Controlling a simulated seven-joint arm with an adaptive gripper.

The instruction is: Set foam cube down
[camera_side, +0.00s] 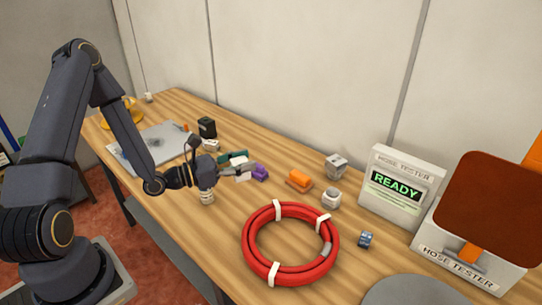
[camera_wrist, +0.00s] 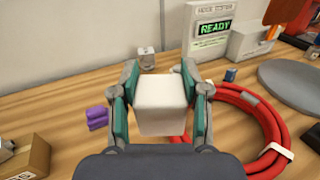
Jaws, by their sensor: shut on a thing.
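My gripper (camera_side: 234,171) is shut on the white foam cube (camera_wrist: 163,103). In the wrist view the cube sits between the two teal-padded fingers of my gripper (camera_wrist: 160,90) and fills the middle of the picture. In the side view the cube is small and pale (camera_side: 241,173), partly hidden by the fingers. It appears held above the wooden table (camera_side: 220,240), close to the purple piece. I cannot tell exactly how high it is above the surface.
A coiled red hose (camera_side: 290,243) lies to the right. A purple piece (camera_side: 260,172), an orange piece (camera_side: 299,181), a white ring-shaped fitting (camera_side: 331,199) and a grey block (camera_side: 336,166) stand nearby. The hose tester (camera_side: 400,186) reads READY. Bare wood lies at the front.

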